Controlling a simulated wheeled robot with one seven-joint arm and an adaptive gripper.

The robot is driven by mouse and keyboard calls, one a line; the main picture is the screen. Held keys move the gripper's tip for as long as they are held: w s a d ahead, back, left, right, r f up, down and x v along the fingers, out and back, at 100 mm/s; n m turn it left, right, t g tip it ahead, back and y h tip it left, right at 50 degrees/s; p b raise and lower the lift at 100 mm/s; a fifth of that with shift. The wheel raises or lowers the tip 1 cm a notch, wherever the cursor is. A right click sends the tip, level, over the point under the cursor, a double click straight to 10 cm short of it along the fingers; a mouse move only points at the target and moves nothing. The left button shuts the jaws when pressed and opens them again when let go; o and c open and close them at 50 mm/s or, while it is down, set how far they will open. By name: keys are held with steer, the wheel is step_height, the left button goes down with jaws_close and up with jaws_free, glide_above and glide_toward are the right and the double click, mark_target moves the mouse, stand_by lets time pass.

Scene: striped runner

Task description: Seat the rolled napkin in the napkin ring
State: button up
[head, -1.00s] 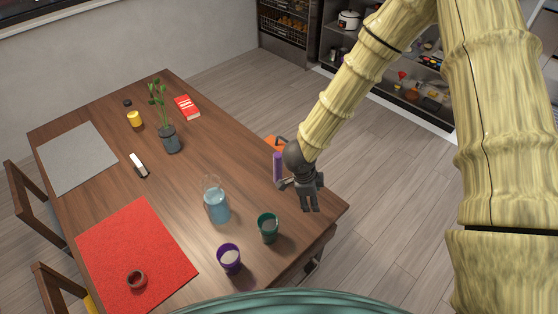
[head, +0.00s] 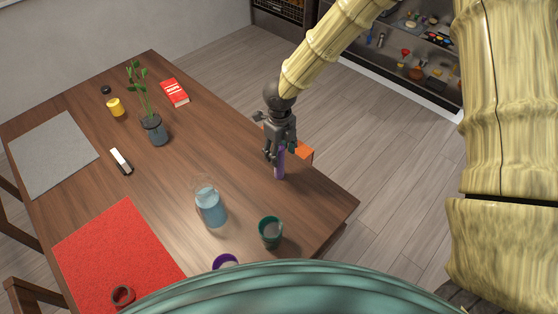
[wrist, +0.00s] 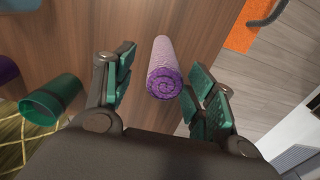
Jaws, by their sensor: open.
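The rolled napkin (head: 279,164) is purple and stands upright near the table's right edge. In the wrist view the napkin (wrist: 163,80) shows its spiral end between the open fingers, with a gap on either side. My gripper (head: 276,158) is open above and around the napkin's upper part; it also shows in the wrist view (wrist: 160,95). A dark ring (head: 123,296), which looks like the napkin ring, lies on the red mat (head: 110,245) at the lower left.
A glass jug of blue liquid (head: 210,205), a green cup (head: 270,232) and a purple cup (head: 226,261) stand between napkin and mat. A potted plant (head: 154,130) stands farther back. An orange item (head: 304,151) is beside the napkin. The central tabletop is mostly clear.

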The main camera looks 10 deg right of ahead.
mark_target(279, 171)
steer(key=shift+w+f+p, duration=0.15)
steer(key=shift+f+p, duration=0.45)
steer(key=shift+f, duration=0.85)
steer(key=shift+w+f+p, duration=0.15)
steer(key=shift+f+p, duration=0.4)
steer(key=shift+f, duration=0.85)
steer(key=c, duration=1.1)
